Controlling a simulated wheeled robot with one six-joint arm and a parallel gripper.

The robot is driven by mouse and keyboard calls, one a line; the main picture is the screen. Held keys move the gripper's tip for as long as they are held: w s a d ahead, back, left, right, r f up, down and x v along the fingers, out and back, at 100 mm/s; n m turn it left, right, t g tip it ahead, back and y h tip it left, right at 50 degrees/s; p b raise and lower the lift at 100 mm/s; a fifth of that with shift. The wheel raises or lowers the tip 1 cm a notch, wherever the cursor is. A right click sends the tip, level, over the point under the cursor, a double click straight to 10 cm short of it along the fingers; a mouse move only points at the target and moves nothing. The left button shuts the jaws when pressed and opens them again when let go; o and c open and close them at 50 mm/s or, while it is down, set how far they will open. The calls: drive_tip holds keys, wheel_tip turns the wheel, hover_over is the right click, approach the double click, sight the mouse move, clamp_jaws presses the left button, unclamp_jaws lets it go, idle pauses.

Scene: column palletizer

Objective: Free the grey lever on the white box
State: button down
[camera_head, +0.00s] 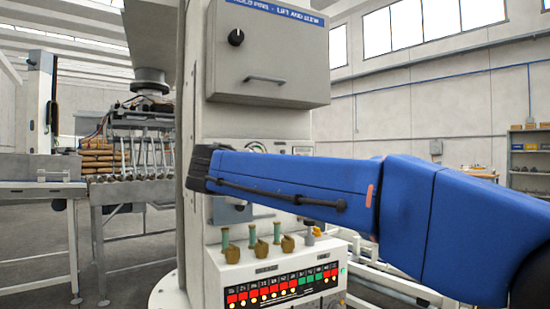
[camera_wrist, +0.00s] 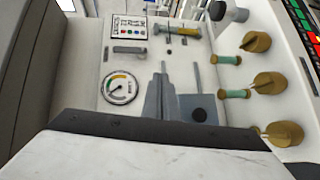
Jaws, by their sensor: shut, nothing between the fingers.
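The white box (camera_head: 249,271) is low on the column, with a row of red and green lights on its front. Several fittings stand on top: three brass-handled green pins (camera_head: 258,248), and at the right end a short grey piece (camera_head: 308,223) beside a small yellow part. The grey piece, likely the lever, also shows at the top of the wrist view (camera_wrist: 232,13); its fastening is unclear. My gripper (camera_wrist: 161,74) is shut and empty in front of the column face, apart from the pins and lever. The head view hides its fingertips.
An upper cabinet (camera_head: 268,50) juts out above my arm. A conveyor (camera_head: 45,190) stands at left.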

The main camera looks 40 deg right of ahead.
wheel_tip(320, 180, up, 7)
drive_tip(key=w+t+h, duration=0.1)
drive_tip(key=w, duration=0.2)
drive_tip(key=shift+a+n+h, duration=0.3)
drive_tip(key=shift+a+h, duration=0.05)
drive_tip(key=shift+h, duration=0.05)
drive_tip(key=s+d+x, duration=0.1)
drive_tip(key=s+x, duration=0.1)
drive_tip(key=x, duration=1)
drive_tip(key=shift+d, duration=0.65)
drive_tip(key=shift+f, duration=0.1)
